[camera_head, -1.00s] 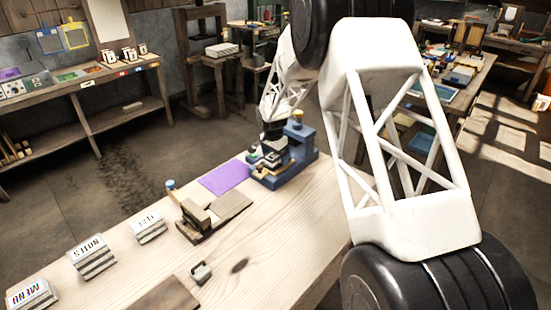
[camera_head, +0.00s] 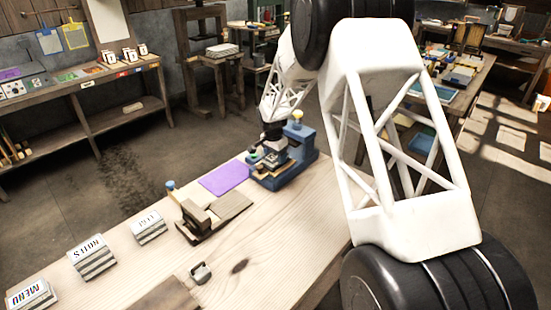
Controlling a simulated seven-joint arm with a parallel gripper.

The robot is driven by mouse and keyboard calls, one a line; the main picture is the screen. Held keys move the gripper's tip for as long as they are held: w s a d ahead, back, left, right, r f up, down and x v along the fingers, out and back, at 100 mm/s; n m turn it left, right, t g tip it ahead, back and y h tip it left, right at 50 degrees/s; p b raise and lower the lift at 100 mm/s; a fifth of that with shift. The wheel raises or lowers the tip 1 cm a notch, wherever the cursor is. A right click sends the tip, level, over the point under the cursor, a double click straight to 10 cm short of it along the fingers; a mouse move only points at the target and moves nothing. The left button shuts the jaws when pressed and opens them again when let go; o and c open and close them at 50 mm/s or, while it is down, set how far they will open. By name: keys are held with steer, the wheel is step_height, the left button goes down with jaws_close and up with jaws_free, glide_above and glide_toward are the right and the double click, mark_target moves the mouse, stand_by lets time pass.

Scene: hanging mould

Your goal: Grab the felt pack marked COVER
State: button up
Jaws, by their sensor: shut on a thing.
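My gripper (camera_head: 268,153) is at the far end of the bench, down at the blue press (camera_head: 300,158). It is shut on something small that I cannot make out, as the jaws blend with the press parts. Three pale stacked packs with lettering stand along the left of the bench: one reads MENU (camera_head: 32,297), one seems to read NOTES (camera_head: 92,258), and the smallest (camera_head: 149,227) has a short word I cannot read surely. I cannot read COVER on any pack in view.
A purple sheet (camera_head: 225,178) lies flat beside the press. A wooden fixture (camera_head: 212,215) and a small grey metal piece (camera_head: 201,273) stand mid-bench. A brown board (camera_head: 165,296) lies at the near edge. Bare bench top (camera_head: 285,225) lies to the right.

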steer(key=shift+r, duration=0.7)
step_height(320, 180, up, 2)
steer(key=shift+r, duration=0.1)
steer(key=s+d+r, duration=0.1)
steer(key=s+d, duration=0.1)
steer(key=s, duration=1.3)
steer(key=shift+s+d+r, duration=0.2)
steer(key=shift+s, duration=0.2)
